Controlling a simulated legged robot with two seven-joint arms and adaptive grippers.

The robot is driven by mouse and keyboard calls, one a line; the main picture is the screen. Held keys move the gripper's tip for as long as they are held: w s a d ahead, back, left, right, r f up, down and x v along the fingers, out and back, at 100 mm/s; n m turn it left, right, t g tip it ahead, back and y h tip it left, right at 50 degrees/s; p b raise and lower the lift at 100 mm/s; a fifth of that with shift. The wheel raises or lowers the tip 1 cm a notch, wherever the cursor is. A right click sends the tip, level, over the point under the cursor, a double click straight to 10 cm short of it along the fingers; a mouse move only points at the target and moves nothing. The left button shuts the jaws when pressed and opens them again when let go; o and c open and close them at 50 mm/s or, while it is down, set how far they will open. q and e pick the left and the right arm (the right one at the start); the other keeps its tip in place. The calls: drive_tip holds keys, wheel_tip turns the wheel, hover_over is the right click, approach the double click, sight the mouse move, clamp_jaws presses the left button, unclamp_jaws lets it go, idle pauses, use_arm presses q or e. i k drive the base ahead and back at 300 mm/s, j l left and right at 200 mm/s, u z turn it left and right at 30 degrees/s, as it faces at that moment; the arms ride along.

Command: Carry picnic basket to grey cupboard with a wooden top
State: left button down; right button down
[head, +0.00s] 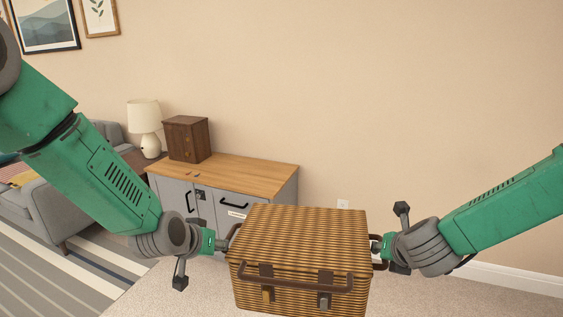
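The picnic basket (300,240) is a brown-and-dark woven box with a closed lid, a front handle and two latches. It is upright in front of me at the lower middle of the head view, between my two grippers. My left gripper (226,243) is at the handle on its left side, and my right gripper (379,250) is at the handle on its right side. Both appear shut on these side handles; their fingertips are partly hidden. The grey cupboard (168,190) with a wooden top (240,173) stands behind and left of the basket, against the wall.
The cupboard top's right part is bare. A grey sofa (40,208) and striped rug (60,275) lie left. Carpet right of the cupboard is clear.

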sight(237, 171)
drive_tip(key=i+j+z, duration=0.35)
drive_tip(key=i+j, duration=2.65)
